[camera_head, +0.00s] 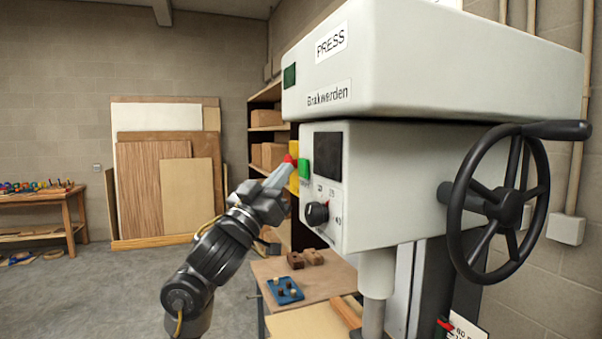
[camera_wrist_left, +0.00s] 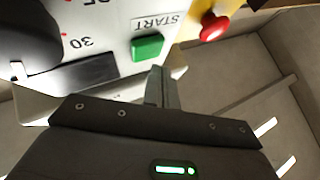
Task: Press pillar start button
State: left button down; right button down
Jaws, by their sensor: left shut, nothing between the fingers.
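The green start button (camera_head: 304,170) is on the front panel of the grey press (camera_head: 420,190). In the left wrist view the green button (camera_wrist_left: 147,47) sits beside the printed word START. My left gripper (camera_head: 282,174) is shut and empty, just left of the button in the head view. In the left wrist view its closed fingertips (camera_wrist_left: 157,76) are just below the button's lower edge. I cannot tell whether they touch it. My right gripper is not in view.
A red button (camera_wrist_left: 213,27) on a yellow housing is close beside the green one. A black knob (camera_head: 316,213) is below on the panel. A large handwheel (camera_head: 497,205) is at the right. A table with a blue tray (camera_head: 286,291) stands below.

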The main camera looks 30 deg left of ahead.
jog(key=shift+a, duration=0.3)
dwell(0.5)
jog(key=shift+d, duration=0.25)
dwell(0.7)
pick_arm(q)
jog(key=shift+w+d, duration=0.15)
jog(key=shift+w, duration=0.05)
dwell(0.3)
jog(key=shift+w+d, duration=0.2)
jog(key=shift+w, duration=0.05)
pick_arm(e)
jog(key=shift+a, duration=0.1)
